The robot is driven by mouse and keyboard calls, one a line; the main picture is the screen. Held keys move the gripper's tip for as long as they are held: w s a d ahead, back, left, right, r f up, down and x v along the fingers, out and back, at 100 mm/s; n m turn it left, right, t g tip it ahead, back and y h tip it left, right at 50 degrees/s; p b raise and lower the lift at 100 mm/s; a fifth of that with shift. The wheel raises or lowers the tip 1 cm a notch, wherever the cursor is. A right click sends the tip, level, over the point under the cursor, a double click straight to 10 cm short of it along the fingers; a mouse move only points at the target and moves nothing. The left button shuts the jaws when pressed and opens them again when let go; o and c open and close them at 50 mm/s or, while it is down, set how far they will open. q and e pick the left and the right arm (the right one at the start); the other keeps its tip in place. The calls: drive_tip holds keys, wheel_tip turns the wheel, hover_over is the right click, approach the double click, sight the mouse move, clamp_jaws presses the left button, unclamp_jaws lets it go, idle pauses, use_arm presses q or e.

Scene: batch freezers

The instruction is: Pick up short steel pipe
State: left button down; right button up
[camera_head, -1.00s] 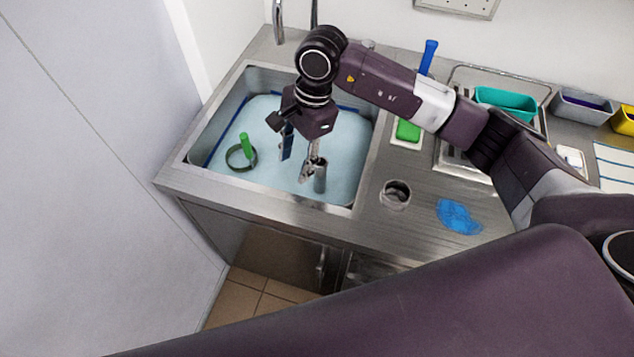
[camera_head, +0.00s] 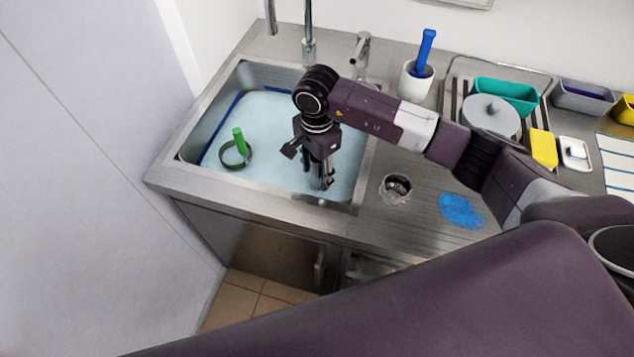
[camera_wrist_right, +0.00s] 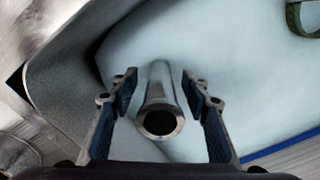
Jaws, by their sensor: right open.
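The short steel pipe (camera_wrist_right: 161,105) stands in the sink, its round open end facing the right wrist camera. In the head view only part of the pipe (camera_head: 328,180) shows below my right gripper (camera_head: 318,176). In the right wrist view my right gripper (camera_wrist_right: 160,82) is open, with one blue-padded finger on each side of the pipe and a visible gap on both sides. My left gripper is not in view.
The sink (camera_head: 196,132) has a pale blue bottom; its near right corner wall is close to the gripper. A green-handled ring (camera_head: 238,146) lies left in the sink. On the counter are a metal cup (camera_head: 396,187), a blue cloth (camera_head: 461,210) and a white brush holder (camera_head: 415,82).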

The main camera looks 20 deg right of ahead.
drive_tip(key=shift+f, duration=0.55)
drive_tip(key=c, duration=1)
drive_tip(key=shift+r, duration=0.1)
drive_tip(key=shift+c, duration=0.5)
drive_tip(key=shift+w+r, duration=0.1)
